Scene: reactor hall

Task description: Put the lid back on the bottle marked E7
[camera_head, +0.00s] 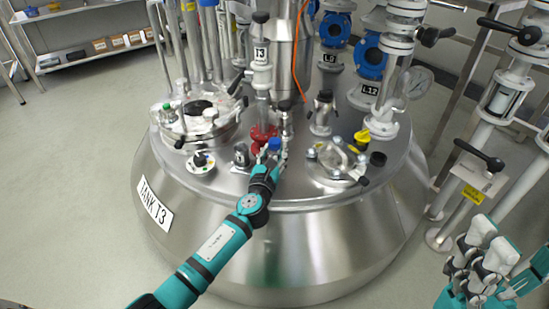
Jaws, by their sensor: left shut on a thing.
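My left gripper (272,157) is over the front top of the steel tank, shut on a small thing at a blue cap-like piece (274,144). The fingers hide much of it, and I cannot tell whether this is the lid. No bottle marked E7 can be made out. My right gripper (490,265) is at the lower right, clear of the tank. Its fingers overlap in the view, so I cannot tell how far they are open.
Valve stands (480,175) rise at right. The floor (70,200) at left is clear.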

